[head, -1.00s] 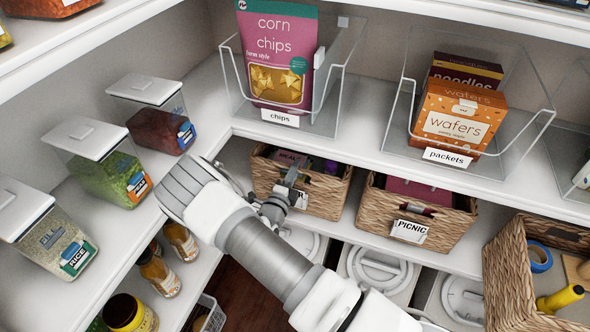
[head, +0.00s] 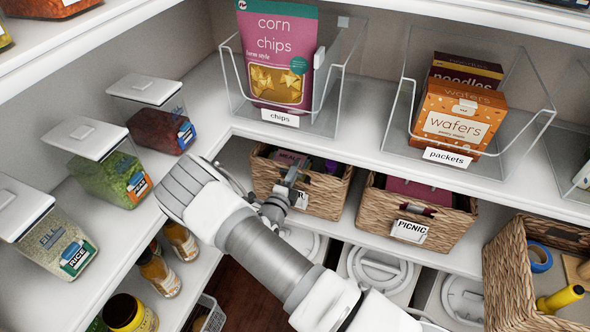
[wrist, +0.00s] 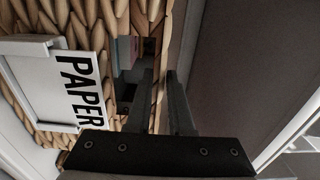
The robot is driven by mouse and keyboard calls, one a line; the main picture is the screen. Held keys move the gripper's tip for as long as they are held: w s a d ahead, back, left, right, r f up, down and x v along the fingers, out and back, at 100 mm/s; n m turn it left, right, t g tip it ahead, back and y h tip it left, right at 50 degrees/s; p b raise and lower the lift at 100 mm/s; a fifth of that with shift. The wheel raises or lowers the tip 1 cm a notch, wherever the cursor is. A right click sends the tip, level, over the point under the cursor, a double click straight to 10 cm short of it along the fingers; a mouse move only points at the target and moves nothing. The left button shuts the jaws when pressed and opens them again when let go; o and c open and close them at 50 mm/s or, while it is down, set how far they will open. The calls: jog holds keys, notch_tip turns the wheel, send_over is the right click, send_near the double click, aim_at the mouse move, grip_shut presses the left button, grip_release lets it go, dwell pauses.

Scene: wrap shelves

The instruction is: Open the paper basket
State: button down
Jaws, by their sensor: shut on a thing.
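The paper basket (head: 328,197) is a woven basket on the lower shelf, left of the picnic basket. My gripper (head: 289,184) is at its front wall and hides part of its label, of which the letters "ER" show. In the wrist view the white label reads PAPER beside the woven wall (wrist: 120,20). My gripper (wrist: 160,85) is shut on the basket's front wall at the handle opening, with one dark finger on each side of the weave. Dark red and purple items show inside the basket.
The picnic basket (head: 450,224) stands close to the right. The chips bin (head: 330,112) and the packets bin (head: 500,160) are on the shelf above. White lidded tubs (head: 380,268) sit below. Jars with white lids (head: 84,138) line the left shelf.

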dwell(0.3)
jog(key=p+v, duration=0.4)
jog(key=v, duration=1.8)
jog(key=shift+s, duration=0.35)
jog(key=shift+a+f, duration=0.1)
jog(key=c, duration=0.8)
grip_release()
jog(key=v, duration=1.7)
jog(key=shift+s+p, duration=0.25)
jog(key=shift+p, duration=0.1)
jog(key=shift+a, duration=0.1)
